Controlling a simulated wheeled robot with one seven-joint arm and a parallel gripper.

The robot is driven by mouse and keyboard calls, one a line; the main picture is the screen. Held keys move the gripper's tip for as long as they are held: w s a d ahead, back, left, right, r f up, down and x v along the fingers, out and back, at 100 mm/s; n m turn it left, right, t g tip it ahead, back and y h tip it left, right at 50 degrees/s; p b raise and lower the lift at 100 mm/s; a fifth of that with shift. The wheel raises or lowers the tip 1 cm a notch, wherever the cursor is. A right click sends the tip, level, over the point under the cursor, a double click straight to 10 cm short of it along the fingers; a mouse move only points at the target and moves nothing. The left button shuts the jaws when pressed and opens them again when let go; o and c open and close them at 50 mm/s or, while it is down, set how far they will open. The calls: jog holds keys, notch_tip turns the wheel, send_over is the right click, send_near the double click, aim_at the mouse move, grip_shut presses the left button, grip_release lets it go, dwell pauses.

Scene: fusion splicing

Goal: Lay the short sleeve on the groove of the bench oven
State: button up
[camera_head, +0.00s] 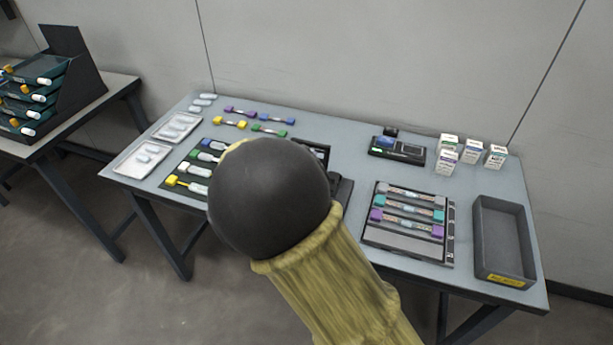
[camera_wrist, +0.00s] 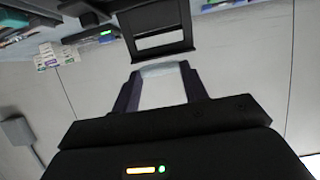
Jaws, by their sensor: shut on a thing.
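My gripper (camera_wrist: 162,82) shows in the wrist view, its two dark fingers shut on a pale, translucent short sleeve (camera_wrist: 160,69) lying across between the fingertips. A black frame with a pale window (camera_wrist: 158,32) stands just beyond the sleeve. In the head view my arm hides the gripper and the held sleeve. Behind my arm a black device (camera_head: 345,188) shows only in part. A low black unit with a small screen (camera_head: 398,150) stands at the back of the bench. I cannot tell for certain which is the bench oven, and no groove is visible.
Two pale trays (camera_head: 119,168) with sleeves stand at the bench's left. Coloured connectors (camera_head: 230,124) lie at the back left. A rack of splice holders (camera_head: 400,246), an empty grey bin (camera_head: 490,228) and several small boxes (camera_head: 471,152) stand at the right. Bare bench lies at the back middle.

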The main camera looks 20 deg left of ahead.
jog(key=shift+s+a+r, duration=0.1)
jog(key=shift+a+r, duration=0.05)
notch_tip(320, 180, down, 6)
jog(key=shift+f+b, duration=0.2)
jog(key=shift+b, duration=0.75)
jog(key=shift+f+b, duration=0.5)
jog(key=shift+f, duration=1.35)
jog(key=shift+f, duration=0.2)
jog(key=o, duration=1)
jog(key=shift+c, duration=0.2)
jog(key=shift+r, duration=0.1)
